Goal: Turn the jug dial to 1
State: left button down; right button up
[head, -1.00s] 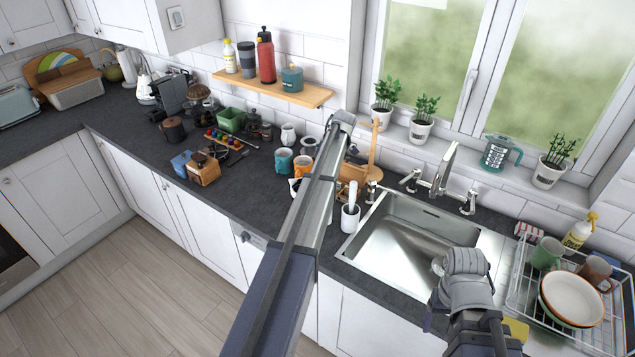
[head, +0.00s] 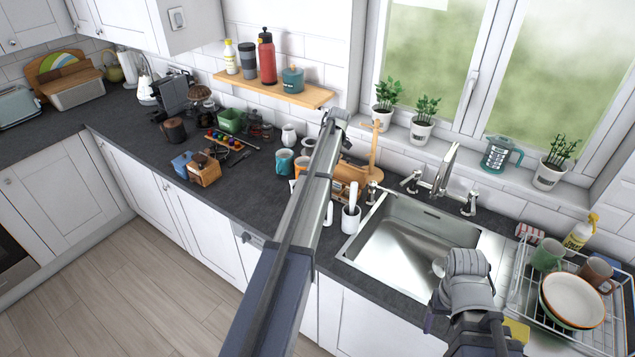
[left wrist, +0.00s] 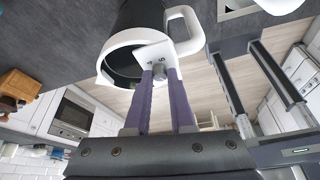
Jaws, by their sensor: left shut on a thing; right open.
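The jug (left wrist: 140,50), dark with a white rim and white handle, fills the upper middle of the left wrist view. A white plate with small marks on it carries a small grey dial (left wrist: 160,72). My right gripper (head: 438,268) is open and empty over the right side of the sink.
The sink (head: 400,236) lies right of my left arm, with a tap (head: 441,170) behind it. A dish rack (head: 522,290) with plates and mugs stands at the right. The front left worktop is clear.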

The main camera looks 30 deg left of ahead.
pick_arm(q)
jog(key=c, duration=0.8)
grip_release()
jog(key=shift+o, duration=0.2)
jog(key=shift+w, duration=0.1)
jog(key=p+v, duration=0.7)
jog(key=shift+r, duration=0.4)
jog(key=shift+d, duration=0.1)
